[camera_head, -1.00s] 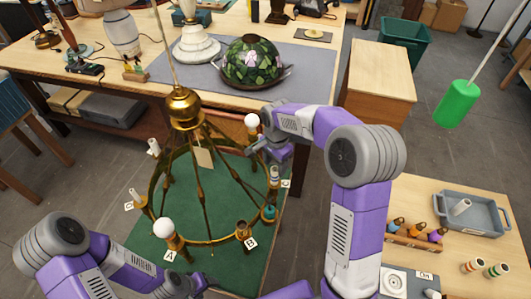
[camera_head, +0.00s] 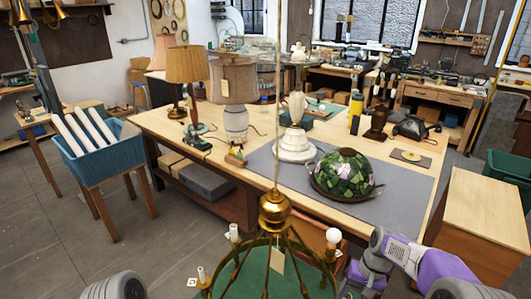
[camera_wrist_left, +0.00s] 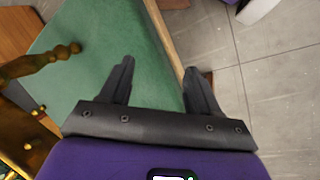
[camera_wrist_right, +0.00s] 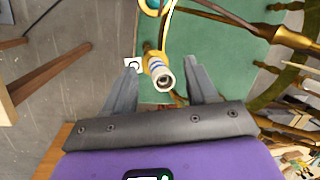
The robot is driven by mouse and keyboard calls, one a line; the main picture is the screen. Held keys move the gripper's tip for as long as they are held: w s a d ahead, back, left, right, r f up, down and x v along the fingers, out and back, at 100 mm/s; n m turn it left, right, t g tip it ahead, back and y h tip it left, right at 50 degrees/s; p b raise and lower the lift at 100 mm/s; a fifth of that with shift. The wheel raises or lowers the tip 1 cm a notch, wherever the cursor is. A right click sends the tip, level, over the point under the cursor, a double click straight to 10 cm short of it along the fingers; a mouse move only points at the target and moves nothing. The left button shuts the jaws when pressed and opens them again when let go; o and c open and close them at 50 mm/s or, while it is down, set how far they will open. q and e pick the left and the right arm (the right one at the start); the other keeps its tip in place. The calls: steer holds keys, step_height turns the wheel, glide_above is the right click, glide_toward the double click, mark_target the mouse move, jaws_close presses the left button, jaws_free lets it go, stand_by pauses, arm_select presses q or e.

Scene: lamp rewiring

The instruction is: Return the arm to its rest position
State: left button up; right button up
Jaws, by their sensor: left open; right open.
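The brass chandelier (camera_head: 275,212) hangs at the bottom middle of the head view, its lower part cut off. A white round bulb (camera_head: 333,236) sits on its right side. My right gripper is open; its two fingers show in the right wrist view (camera_wrist_right: 160,68). A candle socket (camera_wrist_right: 160,72) with pale and blue bands appears between them, touching neither finger. A lettered white tag (camera_wrist_right: 132,64) is beside it. My left gripper (camera_wrist_left: 158,70) is open and empty above the green mat (camera_wrist_left: 95,45) and its wooden edge. In the head view only a bit of my left arm shows.
The long workbench (camera_head: 155,122) carries lamps, a grey mat and a stained-glass shade (camera_head: 345,175). A blue bin (camera_head: 95,160) with white tubes stands at left. A wooden cabinet (camera_head: 485,220) and a green bin (camera_head: 508,175) are at right. The left floor is open.

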steer(key=s+f, duration=0.7)
steer(key=f, duration=0.4)
steer(key=s+f, duration=0.7)
steer(key=f, duration=0.3)
steer(key=shift+t+y, duration=0.6)
steer(key=s+a+f, duration=0.1)
steer(key=a+f, duration=0.1)
steer(key=a, duration=0.2)
steer(key=s+a+f+b, duration=0.1)
steer(key=s+a, duration=0.1)
steer(key=a, duration=0.3)
steer(key=s+a+f+b, duration=0.1)
steer(key=s+a+f, duration=0.1)
steer(key=a, duration=0.2)
steer(key=shift+a+f, duration=0.3)
steer(key=shift+a, duration=0.05)
arm_select(q)
steer(key=shift+x, duration=0.95)
arm_select(e)
steer(key=shift+a, duration=0.25)
